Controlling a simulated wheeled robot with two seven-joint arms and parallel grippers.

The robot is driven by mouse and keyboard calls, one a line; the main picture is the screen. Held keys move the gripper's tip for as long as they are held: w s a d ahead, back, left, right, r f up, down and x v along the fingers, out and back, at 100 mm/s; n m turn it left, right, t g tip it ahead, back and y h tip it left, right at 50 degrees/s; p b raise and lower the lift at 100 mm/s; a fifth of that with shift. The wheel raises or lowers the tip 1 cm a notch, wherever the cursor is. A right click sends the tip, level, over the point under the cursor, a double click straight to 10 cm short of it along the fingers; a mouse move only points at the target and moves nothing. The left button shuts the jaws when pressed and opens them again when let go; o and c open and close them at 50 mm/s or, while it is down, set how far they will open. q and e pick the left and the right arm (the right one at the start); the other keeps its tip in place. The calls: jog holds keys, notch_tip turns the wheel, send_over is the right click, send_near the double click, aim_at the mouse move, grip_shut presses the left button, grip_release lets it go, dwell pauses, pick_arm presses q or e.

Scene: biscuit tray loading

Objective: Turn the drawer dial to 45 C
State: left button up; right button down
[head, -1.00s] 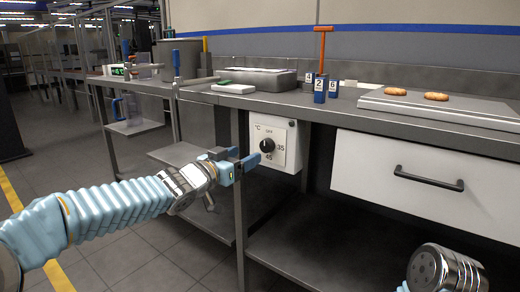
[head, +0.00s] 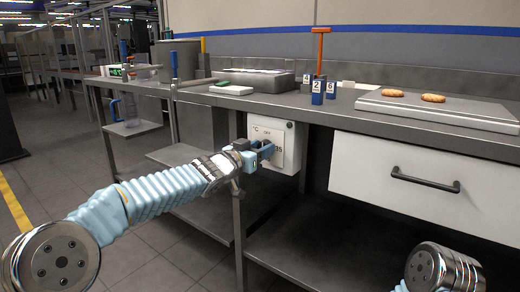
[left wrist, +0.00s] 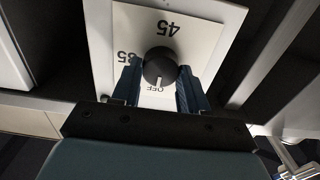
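The dial's white panel (head: 291,140) is on the bench front, left of the white drawer (head: 360,165). In the left wrist view the black round knob (left wrist: 160,66) shows with its white pointer line toward OFF; the 45 and 35 marks are readable upside down. My left gripper (head: 266,149) is at the panel, and in the head view it hides the knob. In the left wrist view its blue fingers (left wrist: 158,75) are open, one on each side of the knob, with small gaps. My right gripper is out of view.
The drawer's black handle (head: 425,180) sticks out to the right. The worktop above carries a grey tray with two biscuits (head: 433,98), blue numbered blocks (head: 317,90) and a grey box (head: 262,80). A bench leg (head: 239,240) stands below the gripper.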

pick_arm(q)
jog(key=c, duration=0.5)
jog(key=shift+m, duration=0.3)
jog(key=shift+f+m+b, duration=0.2)
jog(key=shift+m+b, duration=1.2)
jog(key=shift+m, duration=4.45)
jog(key=shift+f+m+b, duration=0.2)
jog(key=shift+m+b, duration=1.25)
jog(key=shift+m, duration=4.45)
jog(key=shift+f+m+b, duration=0.2)
jog(key=shift+m+b, duration=1.2)
jog(key=shift+m, duration=4.45)
